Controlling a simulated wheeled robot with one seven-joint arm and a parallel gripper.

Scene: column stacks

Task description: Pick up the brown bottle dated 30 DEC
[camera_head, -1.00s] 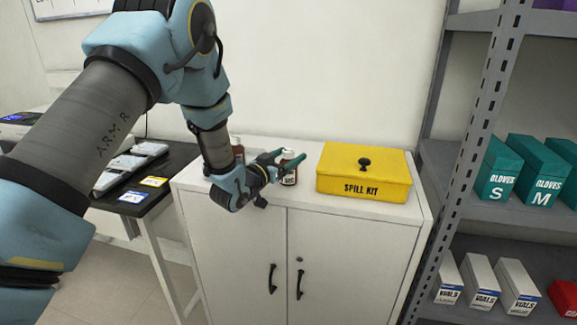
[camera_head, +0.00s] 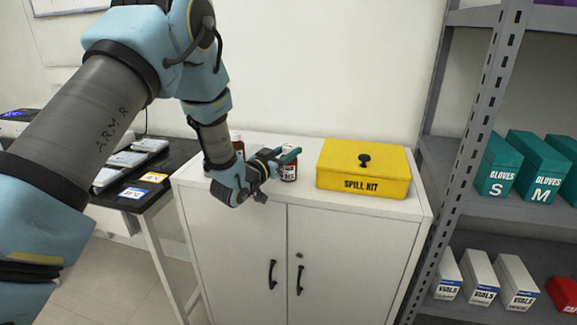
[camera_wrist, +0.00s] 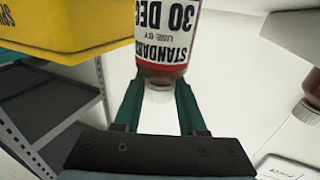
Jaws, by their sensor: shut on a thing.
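A brown bottle (camera_head: 289,173) with a white label stands on the white cabinet top (camera_head: 300,203), just left of the yellow box. In the wrist view the bottle (camera_wrist: 168,45) shows upside down, its label reading STANDARD, USE BY, 30 DEC. My gripper (camera_head: 280,157) is shut on its pale cap end, one green finger on each side. The fingers (camera_wrist: 160,105) also show in the wrist view. I see no clear gap under the bottle. A second brown bottle (camera_head: 237,144) is partly hidden behind my arm; its edge shows at the right of the wrist view (camera_wrist: 308,112).
The yellow SPILL KIT box (camera_head: 364,168) sits close to the right of the bottle. A grey shelf rack (camera_head: 470,130) with glove and vial boxes stands at the right. A black-topped table (camera_head: 125,190) with devices is at the left.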

